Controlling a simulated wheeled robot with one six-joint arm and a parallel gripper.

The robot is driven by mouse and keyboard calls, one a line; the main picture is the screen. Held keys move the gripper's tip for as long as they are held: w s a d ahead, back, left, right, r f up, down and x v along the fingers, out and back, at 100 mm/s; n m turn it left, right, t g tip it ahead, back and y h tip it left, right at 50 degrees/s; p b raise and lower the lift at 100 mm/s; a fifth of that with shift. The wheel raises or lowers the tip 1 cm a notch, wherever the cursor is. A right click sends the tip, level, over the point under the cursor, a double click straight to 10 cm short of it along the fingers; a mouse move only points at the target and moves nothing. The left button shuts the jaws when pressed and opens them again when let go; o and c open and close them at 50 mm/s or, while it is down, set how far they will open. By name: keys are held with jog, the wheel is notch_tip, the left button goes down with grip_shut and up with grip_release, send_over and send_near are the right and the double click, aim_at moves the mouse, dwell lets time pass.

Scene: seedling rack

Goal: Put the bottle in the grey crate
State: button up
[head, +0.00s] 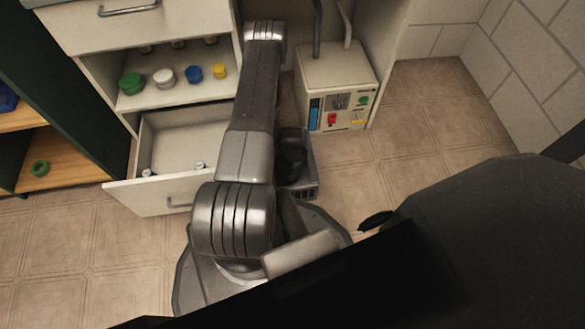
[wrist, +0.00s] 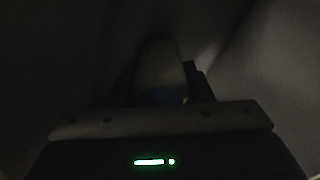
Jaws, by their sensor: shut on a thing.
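The grey crate (head: 304,190) stands on the floor beside the open drawer, partly hidden behind my arm. A dark shape shows inside it, too dim to name. In the very dark wrist view my gripper (wrist: 162,88) is shut on a pale, rounded thing with a blue part, which looks like the bottle (wrist: 158,66). Its far end is lost in the dark.
A pulled-out drawer (head: 150,199) with small items sticks out left of my arm. Above it a shelf (head: 185,93) holds green, white, blue and yellow round things. A box with a control panel (head: 337,70) stands behind the crate. The tiled floor (head: 430,130) at right is clear.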

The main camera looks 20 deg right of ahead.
jog(key=shift+f, duration=0.2)
jog(key=o, duration=1.1)
jog(key=shift+r, duration=0.1)
notch_tip(320, 180, up, 12)
jog(key=p, duration=0.3)
jog(key=shift+r+p, duration=0.15)
jog(key=shift+p, duration=0.25)
